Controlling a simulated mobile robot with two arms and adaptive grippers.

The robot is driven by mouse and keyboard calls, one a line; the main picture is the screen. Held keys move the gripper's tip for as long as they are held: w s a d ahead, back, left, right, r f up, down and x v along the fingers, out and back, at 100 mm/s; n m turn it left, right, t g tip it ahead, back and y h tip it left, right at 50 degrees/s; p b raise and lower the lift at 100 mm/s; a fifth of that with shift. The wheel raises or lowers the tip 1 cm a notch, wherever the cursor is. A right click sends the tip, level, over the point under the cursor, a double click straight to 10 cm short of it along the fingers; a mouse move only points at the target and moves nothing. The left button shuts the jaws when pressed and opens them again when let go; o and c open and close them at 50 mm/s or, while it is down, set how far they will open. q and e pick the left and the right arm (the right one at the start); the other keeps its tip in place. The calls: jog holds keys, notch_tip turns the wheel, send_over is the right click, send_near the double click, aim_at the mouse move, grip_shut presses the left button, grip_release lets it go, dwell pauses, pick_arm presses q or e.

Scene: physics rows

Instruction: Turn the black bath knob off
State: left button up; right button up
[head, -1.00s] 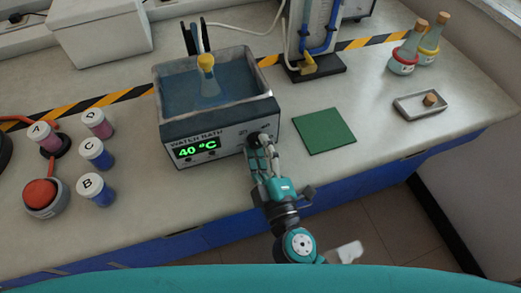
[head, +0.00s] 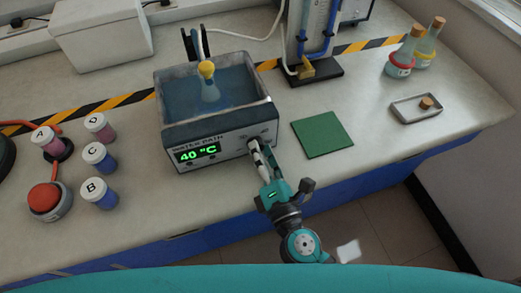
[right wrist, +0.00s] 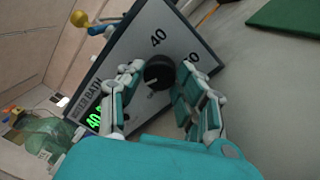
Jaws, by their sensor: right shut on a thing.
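My right gripper (head: 255,144) is at the right part of the panel and hides most of the knob in the head view. In the right wrist view my right gripper (right wrist: 160,80) has its fingers on both sides of the knob, shut on it. My left gripper is not in view.
A flask with a yellow top (head: 208,80) stands in the bath water. A green mat (head: 322,134) lies to the right. Lidded jars (head: 98,157) and a red button (head: 45,198) are at the left. A small tray (head: 415,109) is at the far right.

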jog(key=n+p, duration=0.1)
jog(key=n, duration=0.2)
jog(key=n+p, duration=0.1)
jog(key=n, duration=0.1)
jog(key=shift+r+n+y+p, duration=0.2)
jog(key=shift+n+y+p, duration=0.1)
jog(key=shift+n, duration=0.1)
jog(key=shift+f+n+g+p, duration=0.1)
jog(key=shift+n+g+p, duration=0.2)
jog(key=shift+n+p, duration=1.35)
jog(key=shift+n+b, duration=0.5)
jog(key=shift+n, duration=0.15)
jog(key=o, duration=1.1)
jog(key=shift+o, duration=0.2)
jog(key=v, duration=1.2)
